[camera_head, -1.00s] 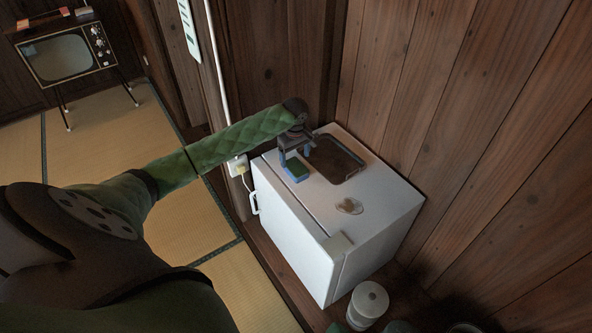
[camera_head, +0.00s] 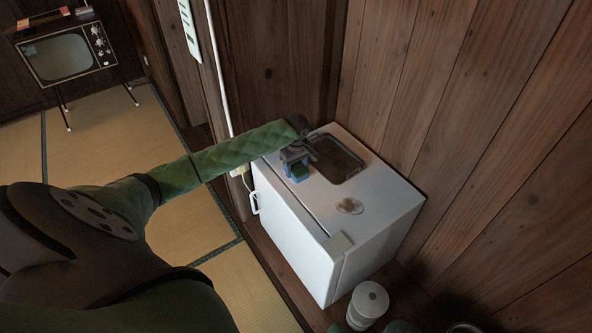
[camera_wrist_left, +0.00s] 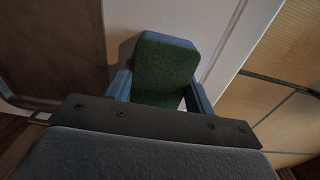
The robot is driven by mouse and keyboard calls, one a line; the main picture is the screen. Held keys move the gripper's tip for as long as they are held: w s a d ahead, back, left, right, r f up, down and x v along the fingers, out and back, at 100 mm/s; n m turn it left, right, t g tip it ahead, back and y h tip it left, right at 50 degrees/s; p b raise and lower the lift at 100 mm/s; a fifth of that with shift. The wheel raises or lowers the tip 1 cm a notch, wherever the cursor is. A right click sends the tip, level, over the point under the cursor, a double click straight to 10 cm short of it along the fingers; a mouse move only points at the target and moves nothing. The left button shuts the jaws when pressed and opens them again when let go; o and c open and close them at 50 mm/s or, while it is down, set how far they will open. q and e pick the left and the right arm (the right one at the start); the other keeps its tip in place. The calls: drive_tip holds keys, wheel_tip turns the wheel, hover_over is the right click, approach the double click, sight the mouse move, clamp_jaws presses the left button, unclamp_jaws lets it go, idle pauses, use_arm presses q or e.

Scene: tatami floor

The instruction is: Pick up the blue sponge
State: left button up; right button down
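The blue sponge, with a green face, lies on top of the small white fridge (camera_head: 330,215), near its left edge. In the head view the sponge (camera_head: 300,173) shows just below my left gripper (camera_head: 297,165). In the left wrist view the sponge (camera_wrist_left: 167,70) lies between the two fingers of my left gripper (camera_wrist_left: 158,88), green face toward the camera. The fingers are apart, one on each side of it. I cannot tell whether they touch it. My right gripper is not in view.
A dark tray (camera_head: 338,160) lies on the fridge beside the gripper. A wood wall stands at the right. A white canister (camera_head: 368,300) stands below, and an old television (camera_head: 68,58) is far left.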

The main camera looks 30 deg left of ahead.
sight(298, 168)
use_arm(q)
drive_tip(key=shift+c, duration=0.7)
drive_tip(key=shift+r, duration=0.3)
drive_tip(key=r, duration=0.4)
drive_tip(key=shift+d, duration=0.4)
drive_tip(key=d+r, duration=0.6)
drive_tip(key=d, duration=0.5)
drive_tip(key=shift+r, duration=0.2)
